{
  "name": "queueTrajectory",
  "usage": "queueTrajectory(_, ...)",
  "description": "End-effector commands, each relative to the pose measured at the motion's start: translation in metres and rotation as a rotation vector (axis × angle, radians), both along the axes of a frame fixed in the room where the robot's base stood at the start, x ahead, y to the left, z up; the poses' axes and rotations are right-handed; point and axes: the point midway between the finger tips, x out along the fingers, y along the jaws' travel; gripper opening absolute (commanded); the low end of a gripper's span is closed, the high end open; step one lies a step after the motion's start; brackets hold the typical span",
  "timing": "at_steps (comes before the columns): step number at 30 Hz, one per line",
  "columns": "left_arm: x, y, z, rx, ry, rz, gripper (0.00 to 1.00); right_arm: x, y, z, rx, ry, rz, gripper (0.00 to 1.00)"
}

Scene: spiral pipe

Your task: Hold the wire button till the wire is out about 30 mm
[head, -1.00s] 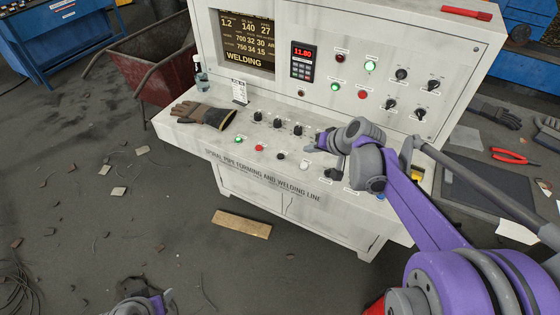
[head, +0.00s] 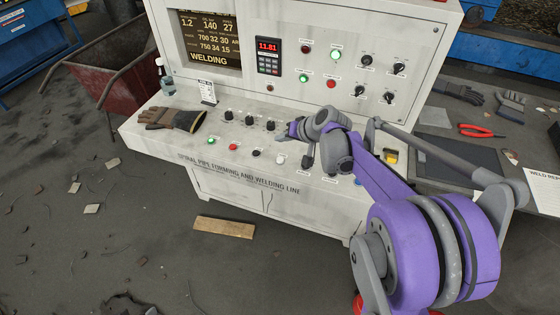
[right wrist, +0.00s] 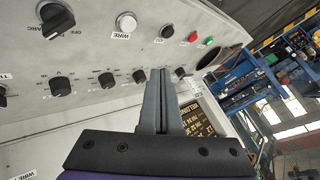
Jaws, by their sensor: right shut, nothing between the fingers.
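The white wire button (right wrist: 126,22) is at the top of the right wrist view, with a "WIRE" label beside it. In the head view the white button (head: 281,159) is on the sloping desk of the grey console. My right gripper (head: 292,129) is over the desk, beyond that button and beside the black knobs. In the right wrist view its fingers (right wrist: 158,72) are together and empty, pointing at the panel, apart from the wire button. Any wire end is not visible.
The red display (head: 268,46) reads 11.81; the screen (head: 210,40) shows "WELDING". Several black knobs (head: 250,120) line the desk. A work glove (head: 172,119) and spray bottle (head: 167,78) are at its left. A side table (head: 465,155) with red pliers (head: 478,131) stands right.

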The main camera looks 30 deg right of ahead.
Motion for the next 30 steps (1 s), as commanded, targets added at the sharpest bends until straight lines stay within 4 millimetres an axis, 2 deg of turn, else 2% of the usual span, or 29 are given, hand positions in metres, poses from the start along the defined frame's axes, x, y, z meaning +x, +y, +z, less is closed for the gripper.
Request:
queueTrajectory(1, -0.003, 0.0, -0.01, 0.0, 0.006, 0.0, 0.5, -0.001, 0.0, -0.012, 0.0, 0.002, 0.001, 0.0)
queueTrajectory(3, -0.006, 0.0, -0.018, 0.0, 0.011, 0.0, 0.5, -0.001, 0.0, -0.023, 0.001, 0.003, 0.0, 0.0)
queueTrajectory(12, -0.013, 0.0, -0.047, 0.0, 0.025, 0.0, 0.5, -0.001, 0.0, -0.061, 0.001, 0.002, 0.0, 0.0)
queueTrajectory(16, -0.014, 0.0, -0.051, 0.0, 0.026, 0.0, 0.5, 0.0, 0.0, -0.066, 0.001, 0.001, 0.0, 0.0)
queueTrajectory(30, -0.014, 0.0, -0.05, 0.0, 0.026, 0.0, 0.5, 0.0, 0.0, -0.065, 0.0, 0.001, 0.001, 0.0)
